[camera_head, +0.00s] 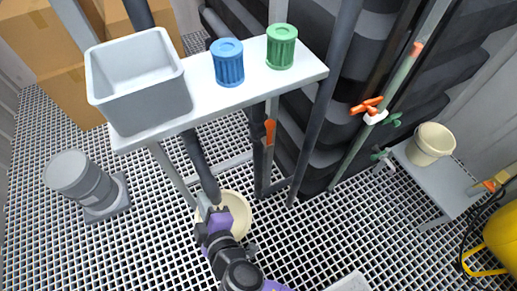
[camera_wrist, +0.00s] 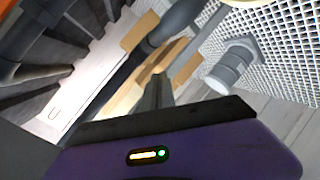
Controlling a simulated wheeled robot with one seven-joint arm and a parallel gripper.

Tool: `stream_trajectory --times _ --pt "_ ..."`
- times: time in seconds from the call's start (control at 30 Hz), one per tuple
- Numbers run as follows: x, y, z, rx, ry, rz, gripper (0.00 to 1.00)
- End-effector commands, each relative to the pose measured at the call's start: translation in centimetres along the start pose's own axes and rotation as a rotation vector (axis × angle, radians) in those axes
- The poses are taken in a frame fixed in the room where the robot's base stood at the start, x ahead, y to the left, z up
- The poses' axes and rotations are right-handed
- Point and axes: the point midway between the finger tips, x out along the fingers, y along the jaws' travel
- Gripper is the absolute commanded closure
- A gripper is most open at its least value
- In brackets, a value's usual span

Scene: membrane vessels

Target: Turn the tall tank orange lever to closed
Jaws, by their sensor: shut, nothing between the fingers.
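Several orange levers show in the head view. One orange lever (camera_head: 269,132) hangs upright on a dark pipe below the white shelf. Another orange lever (camera_head: 367,105) sits sideways on the pipes at centre right, and a small one (camera_head: 417,48) is higher up. I cannot tell which belongs to the tall tank. My gripper (camera_head: 209,207) is low, left of and below the first lever and apart from it, beside a dark slanting pipe (camera_head: 200,165). In the wrist view the fingers (camera_wrist: 157,92) are together and empty. No lever is clear there.
A white shelf (camera_head: 232,97) holds a grey bin (camera_head: 138,80), a blue jar (camera_head: 227,62) and a green jar (camera_head: 281,46). A cream bucket (camera_head: 239,213) stands on the grating by my gripper. A grey cylinder (camera_head: 82,180) is at left. Upright posts flank the levers.

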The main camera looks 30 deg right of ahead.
Motion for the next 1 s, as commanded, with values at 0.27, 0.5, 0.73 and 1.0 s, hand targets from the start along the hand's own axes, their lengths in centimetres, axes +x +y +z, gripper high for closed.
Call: stream_trajectory --times 0.27,0.5,0.73,1.0 --pt "2.0 6.5 -0.2 -0.307 -0.393 0.39 1.0" --pt "-2.4 9.6 4.2 -0.37 -0.657 0.578 1.0" --pt "-2.4 10.6 5.5 -0.36 -0.698 0.589 1.0" --pt "0.7 13.5 7.9 -0.359 -0.698 0.587 1.0"
